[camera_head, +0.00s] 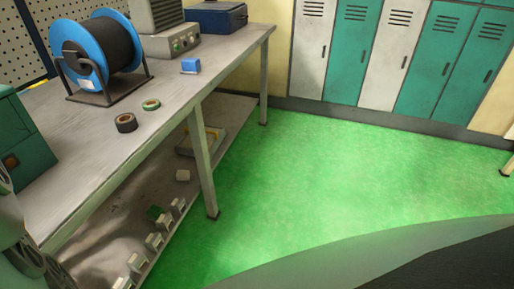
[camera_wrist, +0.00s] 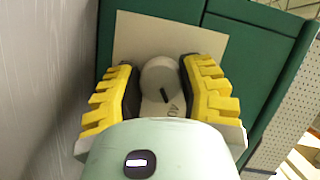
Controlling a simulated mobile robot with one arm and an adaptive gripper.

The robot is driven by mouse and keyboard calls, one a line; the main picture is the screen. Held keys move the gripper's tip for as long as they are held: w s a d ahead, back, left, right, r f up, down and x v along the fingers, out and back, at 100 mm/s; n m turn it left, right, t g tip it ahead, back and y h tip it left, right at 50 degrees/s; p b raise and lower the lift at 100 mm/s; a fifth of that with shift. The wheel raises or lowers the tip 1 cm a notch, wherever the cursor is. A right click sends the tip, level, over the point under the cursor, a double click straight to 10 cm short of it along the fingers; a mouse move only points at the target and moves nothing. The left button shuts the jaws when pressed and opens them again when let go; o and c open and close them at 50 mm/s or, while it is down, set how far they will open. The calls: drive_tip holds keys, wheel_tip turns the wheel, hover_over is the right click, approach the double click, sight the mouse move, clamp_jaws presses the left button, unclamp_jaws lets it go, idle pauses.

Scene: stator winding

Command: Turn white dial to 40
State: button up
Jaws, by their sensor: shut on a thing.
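The white dial (camera_wrist: 158,82) is a round knob with a dark pointer mark, on a cream panel (camera_wrist: 135,40) of a green machine in the wrist view. My gripper (camera_wrist: 161,88) has its yellow ridged fingers on both sides of the dial and is shut on it. Dark lettering shows on the panel just below the dial, partly hidden by my gripper; I cannot read it surely. The rest of the scale is hidden or too small to read. The head view shows no dial; a green machine (camera_head: 28,140) stands at its left edge.
Lockers (camera_head: 375,50) line the back wall. The green floor (camera_head: 310,180) is clear.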

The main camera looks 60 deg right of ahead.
drive_tip(key=shift+m, duration=0.3)
idle(0.4)
drive_tip(key=o, duration=1.2)
drive_tip(key=v, duration=1)
drive_tip(key=shift+s+d+f, duration=0.15)
drive_tip(key=shift+d+f, duration=0.1)
drive_tip(key=shift+d, duration=0.05)
drive_tip(key=shift+s+d+r, duration=0.2)
drive_tip(key=shift+s+d, duration=0.2)
drive_tip(key=shift+s, duration=0.15)
